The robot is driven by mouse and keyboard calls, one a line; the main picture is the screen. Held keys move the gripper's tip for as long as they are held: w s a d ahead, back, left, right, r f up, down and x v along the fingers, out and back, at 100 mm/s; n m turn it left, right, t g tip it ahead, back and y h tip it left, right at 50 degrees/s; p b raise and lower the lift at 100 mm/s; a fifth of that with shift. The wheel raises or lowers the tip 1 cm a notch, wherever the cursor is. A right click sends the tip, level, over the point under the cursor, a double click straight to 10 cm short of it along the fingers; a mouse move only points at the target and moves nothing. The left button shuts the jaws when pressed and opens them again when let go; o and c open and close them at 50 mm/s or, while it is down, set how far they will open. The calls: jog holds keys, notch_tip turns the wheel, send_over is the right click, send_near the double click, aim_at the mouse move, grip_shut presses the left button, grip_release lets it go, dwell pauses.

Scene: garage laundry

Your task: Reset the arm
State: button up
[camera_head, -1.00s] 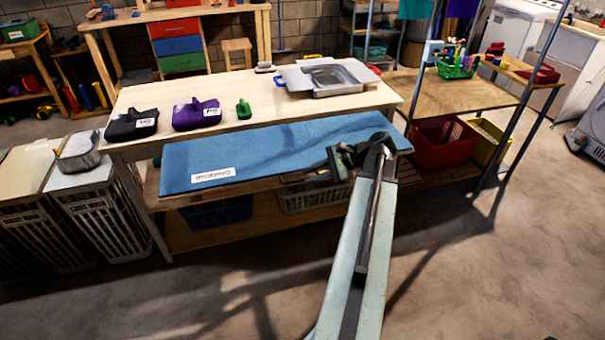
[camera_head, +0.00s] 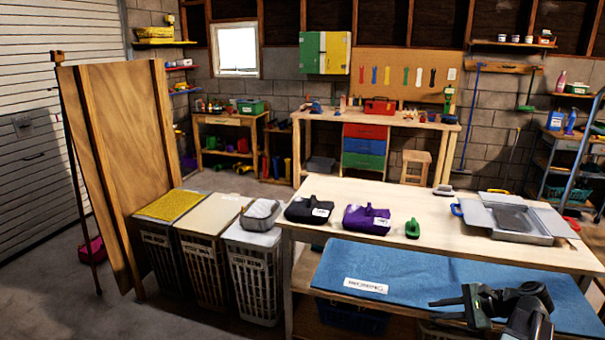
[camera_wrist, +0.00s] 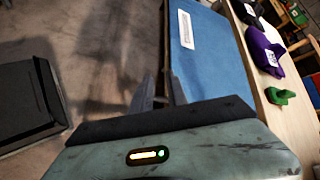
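My gripper (camera_head: 437,309) is at the lower right of the head view, in front of the blue ironing pad (camera_head: 345,262) on the shelf under the bench top. Its fingers point left. In the wrist view my gripper (camera_wrist: 161,84) shows two dark fingers with a narrow gap and nothing between them. The pad also shows in the wrist view (camera_wrist: 212,68), beyond and right of the fingers. Only the end of my arm shows in the head view; the rest is out of frame.
A wooden bench (camera_head: 440,208) holds a black pouch (camera_head: 308,210), a purple pouch (camera_head: 367,219), a green object (camera_head: 412,228) and a metal tray (camera_head: 515,222). Baskets (camera_head: 258,282) stand left of it. A wooden panel (camera_head: 122,160) leans farther left. Floor at lower left is clear.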

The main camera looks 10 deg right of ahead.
jog(key=w+a+r+n+g+y+p, duration=0.1)
jog(key=w+a+n+g, duration=0.15)
jog(key=a, duration=0.55)
jog(key=w+a+n+g+p, duration=0.1)
jog(key=w+a, duration=0.3)
jog(key=a, duration=0.3)
jog(key=s+a+f+n+g+h+p, duration=0.1)
jog(key=a+f+n+g+h+p, duration=0.15)
jog(key=a+n, duration=0.7)
jog(key=s+a+f+n+g+h+p, duration=0.1)
jog(key=a+n+g+h, duration=0.15)
jog(key=a, duration=1.35)
jog(key=d+n+h, duration=0.1)
jog(key=d, duration=0.1)
jog(key=d+n+h, duration=0.1)
jog(key=d, duration=0.1)
jog(key=d+f+n+h, duration=0.1)
jog(key=d, duration=0.1)
jog(key=shift+w+n+t, duration=0.2)
jog(key=shift+n+t, duration=0.05)
